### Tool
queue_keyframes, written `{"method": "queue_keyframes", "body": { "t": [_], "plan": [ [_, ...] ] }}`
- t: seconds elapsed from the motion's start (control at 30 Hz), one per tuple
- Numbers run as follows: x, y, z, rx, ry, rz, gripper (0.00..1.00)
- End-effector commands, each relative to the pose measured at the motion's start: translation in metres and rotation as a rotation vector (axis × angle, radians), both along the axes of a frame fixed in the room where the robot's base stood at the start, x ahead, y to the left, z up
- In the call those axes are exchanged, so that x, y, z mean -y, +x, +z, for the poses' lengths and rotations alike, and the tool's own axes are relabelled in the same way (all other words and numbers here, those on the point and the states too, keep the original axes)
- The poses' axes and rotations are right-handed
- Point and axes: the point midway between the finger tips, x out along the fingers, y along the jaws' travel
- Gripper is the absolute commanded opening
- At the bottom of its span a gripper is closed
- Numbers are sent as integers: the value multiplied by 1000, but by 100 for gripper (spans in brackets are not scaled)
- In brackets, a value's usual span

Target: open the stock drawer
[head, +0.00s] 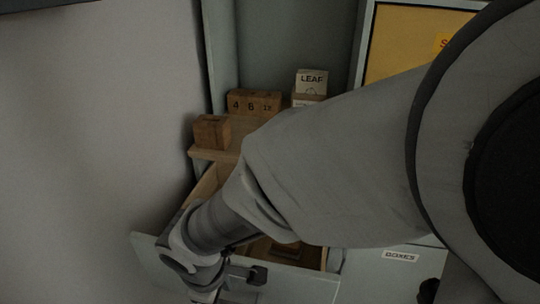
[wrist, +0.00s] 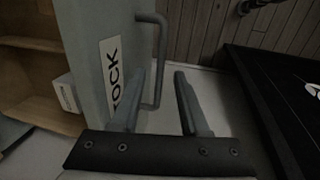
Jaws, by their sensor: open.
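The stock drawer stands pulled out in the head view, its grey front (head: 150,244) low in the picture and its wooden inside partly showing behind my arm. In the wrist view its grey front (wrist: 88,45) carries a white label, partly hidden, reading "TOCK". A grey bar handle (wrist: 162,45) stands out from that front. My gripper (wrist: 160,74) is open, and the handle lies between its two fingers in the picture. I cannot tell whether either finger touches it. In the head view my arm hides much of the drawer, and the fingers are hard to make out.
Wooden blocks with numbers (head: 254,102), a small wooden box (head: 212,131) and a box marked "LEAF" (head: 311,82) stand above the drawer. A "BOXES" label (head: 401,256) is at the right. A plain wall (head: 90,130) fills the left. A black panel (wrist: 270,90) is right of my gripper.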

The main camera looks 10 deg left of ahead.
Motion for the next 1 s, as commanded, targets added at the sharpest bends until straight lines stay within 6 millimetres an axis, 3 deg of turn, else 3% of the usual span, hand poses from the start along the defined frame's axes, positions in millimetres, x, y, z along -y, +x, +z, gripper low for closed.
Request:
{"method": "queue_keyframes", "body": {
  "t": [0.03, 0.3, 1.0],
  "plan": [
    [0, -1, 12, 1, 1, 0, 45],
    [-1, -9, 51, 1, 1, 0, 45],
    [-2, -28, 147, 0, 1, 0, 45]
  ]
}}
